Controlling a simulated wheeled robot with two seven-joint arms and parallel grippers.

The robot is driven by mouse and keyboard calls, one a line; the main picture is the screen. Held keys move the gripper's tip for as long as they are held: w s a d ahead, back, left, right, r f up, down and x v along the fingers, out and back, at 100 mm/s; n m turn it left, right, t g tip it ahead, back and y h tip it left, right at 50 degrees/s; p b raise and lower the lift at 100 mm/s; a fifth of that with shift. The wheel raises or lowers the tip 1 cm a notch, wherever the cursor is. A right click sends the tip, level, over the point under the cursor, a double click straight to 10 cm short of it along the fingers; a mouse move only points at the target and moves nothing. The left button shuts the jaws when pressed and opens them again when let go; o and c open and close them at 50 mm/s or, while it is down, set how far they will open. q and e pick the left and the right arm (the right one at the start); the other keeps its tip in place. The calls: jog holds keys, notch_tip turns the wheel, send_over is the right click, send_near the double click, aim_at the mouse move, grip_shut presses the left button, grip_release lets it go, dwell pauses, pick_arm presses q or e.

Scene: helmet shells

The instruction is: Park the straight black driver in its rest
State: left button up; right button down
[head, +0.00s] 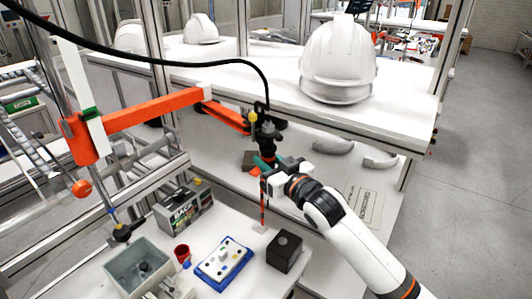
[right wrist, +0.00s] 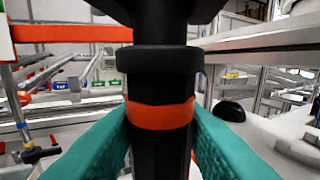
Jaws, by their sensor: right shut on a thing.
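The straight black driver (head: 266,132) hangs upright at the end of the orange jointed arm (head: 155,112), with a black cable running into its top. My right gripper (head: 264,163) is shut around the driver's body. In the right wrist view the teal fingers press from both sides at the orange band (right wrist: 161,114) of the black driver (right wrist: 158,72). A black block (head: 284,252) stands on the white bench below and to the right; I cannot tell whether it is the driver's rest. My left gripper does not show.
A blue-edged tray (head: 224,262), red cup (head: 182,254), grey bin (head: 138,268) and battery-like box (head: 184,208) are on the bench. A white helmet (head: 339,60) sits on the upper shelf behind.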

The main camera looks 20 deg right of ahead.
dwell(0.4)
jog(key=w+d, duration=0.1)
jog(key=w, duration=0.5)
jog(key=shift+w+d, duration=0.15)
jog(key=shift+d, duration=0.05)
jog(key=c, duration=1)
grip_release()
jog(key=o, duration=0.3)
jog(key=shift+f, duration=0.15)
jog(key=o, duration=0.5)
